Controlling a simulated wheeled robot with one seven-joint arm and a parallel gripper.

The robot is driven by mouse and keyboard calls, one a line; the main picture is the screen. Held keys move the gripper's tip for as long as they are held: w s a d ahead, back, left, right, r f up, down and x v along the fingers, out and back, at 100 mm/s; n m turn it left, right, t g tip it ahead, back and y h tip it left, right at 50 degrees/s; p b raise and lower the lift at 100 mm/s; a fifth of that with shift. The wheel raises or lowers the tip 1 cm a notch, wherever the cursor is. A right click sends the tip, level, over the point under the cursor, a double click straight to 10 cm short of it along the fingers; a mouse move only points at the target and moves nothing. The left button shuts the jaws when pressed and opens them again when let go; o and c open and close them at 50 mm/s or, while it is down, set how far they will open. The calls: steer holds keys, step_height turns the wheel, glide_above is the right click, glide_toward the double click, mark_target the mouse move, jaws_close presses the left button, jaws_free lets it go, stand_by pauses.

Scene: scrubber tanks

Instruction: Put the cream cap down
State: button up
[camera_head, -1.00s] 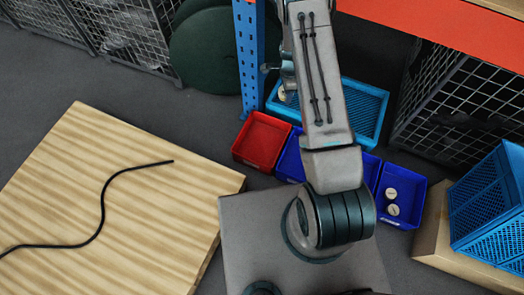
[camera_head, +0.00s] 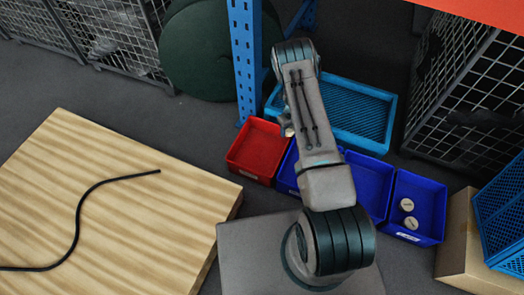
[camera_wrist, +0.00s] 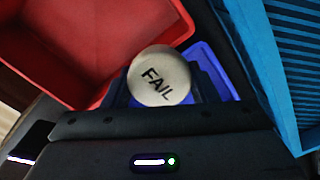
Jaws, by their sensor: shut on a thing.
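The cream cap (camera_wrist: 160,76) is round, with the word FAIL on its face. In the wrist view it sits between the dark fingers of my gripper (camera_wrist: 162,88), which is shut on it. In the head view a small cream bit of the cap (camera_head: 289,131) shows at the left of my arm, above the gap between the red bin and the blue bin beside it. My arm hides most of my gripper there. The cap appears to be held above the bins; its exact height is unclear.
A red bin (camera_head: 258,146) and several blue bins (camera_head: 413,190) stand in a row. The rightmost holds two cream caps (camera_head: 407,204). A light blue crate (camera_head: 372,97) lies behind, near a blue post (camera_head: 245,60). A wooden board (camera_head: 120,215) is at left.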

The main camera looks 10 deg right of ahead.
steer(key=w+a+f+b, duration=0.1)
steer(key=a+f, duration=0.2)
steer(key=w+a+f+b, duration=0.1)
steer(key=a+f+b, duration=0.1)
steer(key=a+f, duration=0.2)
steer(key=w+a+f+b, duration=0.1)
steer(key=a+f+b, duration=0.1)
steer(key=a+f, duration=0.1)
steer(key=shift+a+f, duration=0.15)
steer(key=shift+f, duration=0.1)
steer(key=shift+r, duration=0.1)
steer(key=shift+f+b, duration=0.7)
steer(key=shift+b, duration=0.35)
steer(key=o, duration=1)
steer(key=shift+r, duration=0.1)
steer(key=shift+c, duration=0.2)
